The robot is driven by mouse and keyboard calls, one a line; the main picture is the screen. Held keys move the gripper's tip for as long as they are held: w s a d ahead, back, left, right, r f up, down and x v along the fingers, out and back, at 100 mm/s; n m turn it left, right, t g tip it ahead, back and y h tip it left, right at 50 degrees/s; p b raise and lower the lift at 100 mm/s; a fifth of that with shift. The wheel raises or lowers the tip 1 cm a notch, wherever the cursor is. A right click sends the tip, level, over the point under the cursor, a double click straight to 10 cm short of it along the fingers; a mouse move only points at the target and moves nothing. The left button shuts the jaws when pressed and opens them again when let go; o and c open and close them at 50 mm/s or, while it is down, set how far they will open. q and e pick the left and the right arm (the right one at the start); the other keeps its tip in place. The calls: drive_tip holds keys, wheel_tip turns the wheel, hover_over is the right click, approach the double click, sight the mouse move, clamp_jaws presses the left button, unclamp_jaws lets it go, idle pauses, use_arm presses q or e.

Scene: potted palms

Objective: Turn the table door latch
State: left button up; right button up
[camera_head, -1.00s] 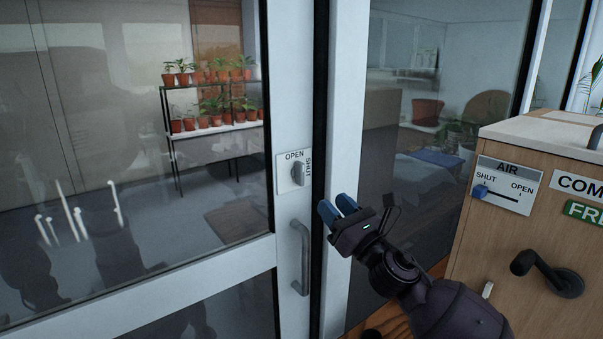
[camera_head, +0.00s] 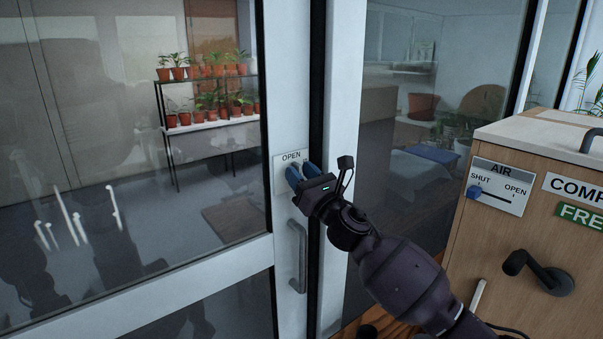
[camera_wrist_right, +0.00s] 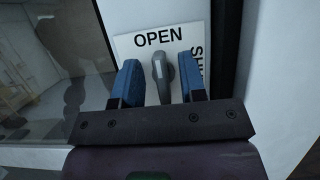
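The latch is a small grey knob (camera_wrist_right: 162,72) on a white plate marked OPEN at the top and SHUT down the right side. The plate (camera_head: 280,158) is on the white door frame, above the door handle. In the right wrist view the knob points up toward OPEN and stands between the two blue fingers. My right gripper (camera_head: 302,175) is open, its fingers either side of the knob, with a gap showing on both sides. In the head view the fingers cover the knob. My left gripper is not in view.
A grey vertical door handle (camera_head: 299,256) sits just below the latch plate. At the right stands a wooden cabinet (camera_head: 480,250) with an AIR slider (camera_head: 475,192) and a black crank (camera_head: 538,272). Potted plants on a shelf (camera_head: 215,135) show through the glass door.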

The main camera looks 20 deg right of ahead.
clamp_jaws()
drive_tip(key=shift+m+h, duration=0.3)
drive_tip(key=shift+m, duration=0.3)
drive_tip(key=m+h, duration=0.1)
drive_tip(key=m, duration=0.1)
drive_tip(key=m+h+p, duration=0.1)
drive_tip(key=m, duration=0.2)
drive_tip(key=shift+d+m+t+h, duration=0.15)
drive_tip(key=shift+m+t+h, duration=0.15)
drive_tip(key=shift+t+h, duration=0.1)
drive_tip(key=m+g+h, duration=0.1)
drive_tip(key=m, duration=0.4)
drive_tip(key=m+g+h, duration=0.1)
drive_tip(key=m+h, duration=0.1)
drive_tip(key=m, duration=0.3)
drive_tip(key=f+m+g+h, duration=0.1)
drive_tip(key=m+h, duration=0.1)
drive_tip(key=m, duration=0.3)
drive_tip(key=shift+w+d+g, duration=0.15)
drive_tip(key=shift+d+g, duration=0.1)
drive_tip(key=shift+g, duration=0.15)
drive_tip(key=shift+m, duration=0.5)
